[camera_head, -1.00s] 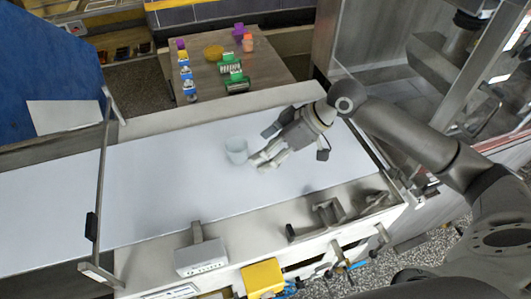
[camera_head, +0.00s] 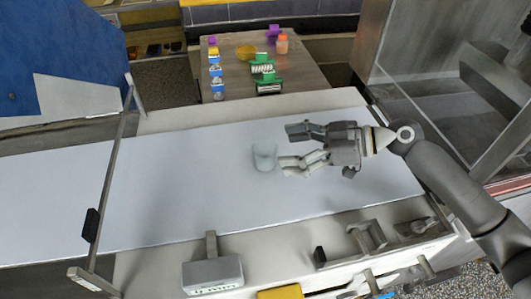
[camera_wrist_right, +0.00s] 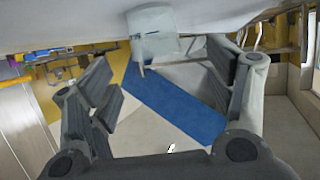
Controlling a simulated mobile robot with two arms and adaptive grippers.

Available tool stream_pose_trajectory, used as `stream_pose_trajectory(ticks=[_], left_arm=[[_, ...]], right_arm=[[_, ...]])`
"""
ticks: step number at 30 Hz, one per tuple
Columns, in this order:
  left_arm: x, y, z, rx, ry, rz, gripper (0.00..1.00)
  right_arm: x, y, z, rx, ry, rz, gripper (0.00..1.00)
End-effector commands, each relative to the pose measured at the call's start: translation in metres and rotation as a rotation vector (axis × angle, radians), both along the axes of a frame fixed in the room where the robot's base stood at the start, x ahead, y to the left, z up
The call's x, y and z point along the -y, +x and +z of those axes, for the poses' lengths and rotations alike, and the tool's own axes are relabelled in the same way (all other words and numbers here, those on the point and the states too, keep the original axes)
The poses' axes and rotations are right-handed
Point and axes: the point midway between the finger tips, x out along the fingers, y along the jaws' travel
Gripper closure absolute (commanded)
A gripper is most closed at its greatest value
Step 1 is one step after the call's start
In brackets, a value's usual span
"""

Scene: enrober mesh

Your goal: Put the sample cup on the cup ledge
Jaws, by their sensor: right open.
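The sample cup (camera_head: 264,155), pale and translucent, stands upright on the white belt (camera_head: 180,185). My right gripper (camera_head: 290,147) is open just right of the cup, its fingers pointing left towards it. One finger ends close to the cup's lower right side; I cannot tell if it touches. In the right wrist view, which looks upside down, the cup (camera_wrist_right: 153,36) shows between and beyond the spread fingers (camera_wrist_right: 170,85). Pale ledges run along the belt's far side (camera_head: 240,110) and near side (camera_head: 165,270); which one is the cup ledge I cannot tell. My left gripper is out of view.
A thin grey frame (camera_head: 110,185) crosses the belt at left. A grey handled block (camera_head: 212,272) and dark brackets (camera_head: 368,238) sit on the near ledge. A wooden table (camera_head: 307,83) with several small items stands behind. The belt left of the cup is clear.

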Motion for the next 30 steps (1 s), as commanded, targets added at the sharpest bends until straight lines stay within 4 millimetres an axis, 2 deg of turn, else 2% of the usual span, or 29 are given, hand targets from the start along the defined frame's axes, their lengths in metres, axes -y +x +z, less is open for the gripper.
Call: stream_pose_trajectory(ticks=[8, 12, 21, 23, 30], left_arm=[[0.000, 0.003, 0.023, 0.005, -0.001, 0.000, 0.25], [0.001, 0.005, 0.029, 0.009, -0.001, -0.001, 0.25], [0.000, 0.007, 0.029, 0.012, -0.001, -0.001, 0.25], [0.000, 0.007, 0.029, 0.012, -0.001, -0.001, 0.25], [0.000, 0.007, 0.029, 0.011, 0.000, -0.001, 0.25]], right_arm=[[-0.029, 0.010, -0.002, -0.003, 0.000, 0.001, 0.24], [-0.045, 0.014, -0.011, -0.002, -0.002, 0.001, 0.24], [-0.050, 0.015, -0.016, -0.001, -0.002, -0.001, 0.24], [-0.050, 0.015, -0.016, -0.001, -0.002, -0.001, 0.29], [-0.050, 0.015, -0.016, -0.001, -0.002, 0.000, 0.60]])
